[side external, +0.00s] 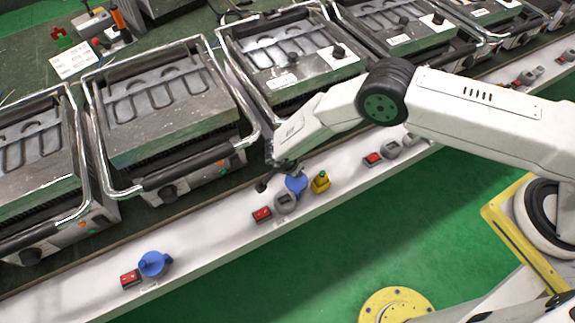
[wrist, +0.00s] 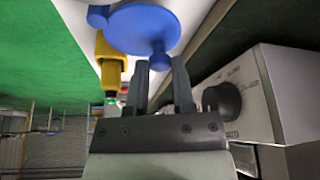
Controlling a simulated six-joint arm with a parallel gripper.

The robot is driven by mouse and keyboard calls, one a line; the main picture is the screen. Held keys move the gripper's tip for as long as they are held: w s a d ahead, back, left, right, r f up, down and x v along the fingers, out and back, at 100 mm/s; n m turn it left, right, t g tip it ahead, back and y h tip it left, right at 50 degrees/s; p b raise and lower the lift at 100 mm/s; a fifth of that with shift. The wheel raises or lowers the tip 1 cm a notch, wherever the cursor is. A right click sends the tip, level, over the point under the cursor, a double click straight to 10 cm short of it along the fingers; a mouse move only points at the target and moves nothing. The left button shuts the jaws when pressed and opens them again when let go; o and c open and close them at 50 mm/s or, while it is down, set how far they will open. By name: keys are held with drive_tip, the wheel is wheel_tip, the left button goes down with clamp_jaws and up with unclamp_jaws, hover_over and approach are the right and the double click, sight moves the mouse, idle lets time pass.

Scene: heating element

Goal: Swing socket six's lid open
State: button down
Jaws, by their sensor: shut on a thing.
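A blue round lid (side external: 297,184) is at a socket on the white ledge, beside a grey round socket part (side external: 285,203) and a red switch (side external: 262,214). In the wrist view the blue lid (wrist: 145,28) shows as a broad disc with a small tab pointing toward my fingers. My gripper (side external: 268,182) is at the lid's left side. In the wrist view my gripper (wrist: 160,72) has its fingers on either side of the tab, shut on it. The lid's hinge and exact tilt are unclear, and no socket number is readable.
A yellow plug-like piece (side external: 320,182) stands right beside the lid. Another blue-lidded socket (side external: 152,264) sits farther left on the ledge. Grills with metal handles (side external: 165,178) line the bench behind. A knob (wrist: 222,98) is close to my fingers. Green floor lies in front.

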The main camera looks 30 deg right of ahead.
sight(288, 184)
drive_tip(key=shift+c, duration=2.3)
unclamp_jaws()
drive_tip(key=shift+r, duration=0.1)
drive_tip(key=w+v, duration=0.1)
drive_tip(key=v, duration=0.6)
drive_tip(key=shift+s+r, duration=0.25)
drive_tip(key=shift+s, duration=0.3)
drive_tip(key=shift+a+f, duration=0.1)
drive_tip(key=shift+a, duration=0.05)
